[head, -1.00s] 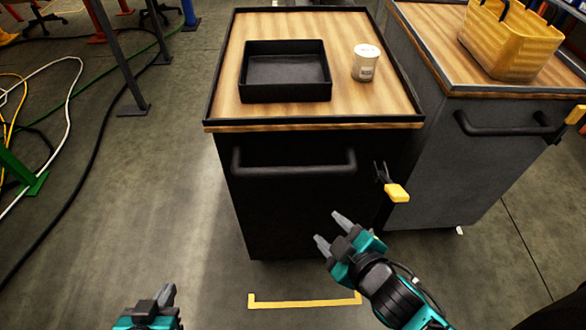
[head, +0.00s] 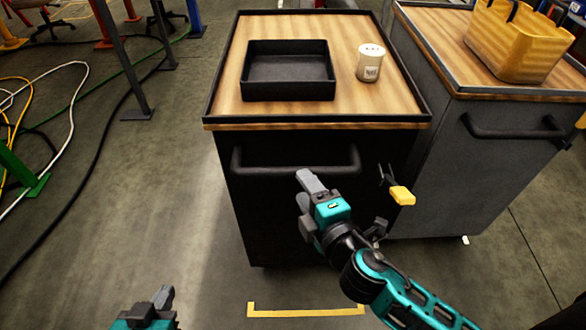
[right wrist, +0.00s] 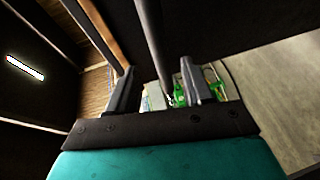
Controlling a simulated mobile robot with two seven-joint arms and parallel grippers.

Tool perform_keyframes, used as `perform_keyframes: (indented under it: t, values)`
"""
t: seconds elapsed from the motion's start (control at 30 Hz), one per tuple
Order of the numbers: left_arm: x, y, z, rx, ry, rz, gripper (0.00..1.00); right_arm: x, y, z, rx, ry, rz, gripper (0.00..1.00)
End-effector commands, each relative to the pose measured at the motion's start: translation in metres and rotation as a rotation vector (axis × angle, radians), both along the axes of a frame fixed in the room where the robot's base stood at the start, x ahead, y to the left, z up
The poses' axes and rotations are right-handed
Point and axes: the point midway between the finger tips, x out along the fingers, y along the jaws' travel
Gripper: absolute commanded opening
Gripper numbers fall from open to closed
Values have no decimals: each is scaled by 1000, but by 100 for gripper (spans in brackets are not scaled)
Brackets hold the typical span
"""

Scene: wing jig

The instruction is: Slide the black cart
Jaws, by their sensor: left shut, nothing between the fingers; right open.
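The black cart (head: 290,215) stands in front of me with a wooden top and a black bar handle (head: 255,170) across its front. My right gripper (head: 304,190) is open at the right half of the handle. In the right wrist view the handle bar (right wrist: 152,40) runs between and beyond the two open fingers (right wrist: 157,88); I cannot tell whether they touch it. My left gripper (head: 163,297) is shut and empty, low at the bottom edge of the head view, away from the cart.
A yellow latch (head: 402,195) is at the cart's right side. A grey cart (head: 480,170) with a yellow basket (head: 515,45) stands close on the right. Yellow floor tape (head: 305,312) lies in front.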

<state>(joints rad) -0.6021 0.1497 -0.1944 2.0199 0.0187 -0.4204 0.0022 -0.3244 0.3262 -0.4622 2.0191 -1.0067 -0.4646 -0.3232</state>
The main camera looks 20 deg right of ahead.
Motion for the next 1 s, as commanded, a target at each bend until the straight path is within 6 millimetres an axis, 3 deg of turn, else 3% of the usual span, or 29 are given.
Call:
perform_keyframes:
  t: [0.2, 0.4, 0.83, 1.0]
  values:
    - [-1, 3, -4, 6, 8, 4, 0, 37, 4, -7, 0, -1, -1, 51]
    - [-1, 2, -4, 4, 6, 3, 0, 59, 7, -11, 2, 0, -1, 51]
    - [-2, -1, -2, -1, 7, -2, 0, 66, 8, -13, 3, 1, -1, 51]
    - [-2, -1, -2, -2, 8, -1, 0, 66, 8, -13, 3, 1, -1, 34]
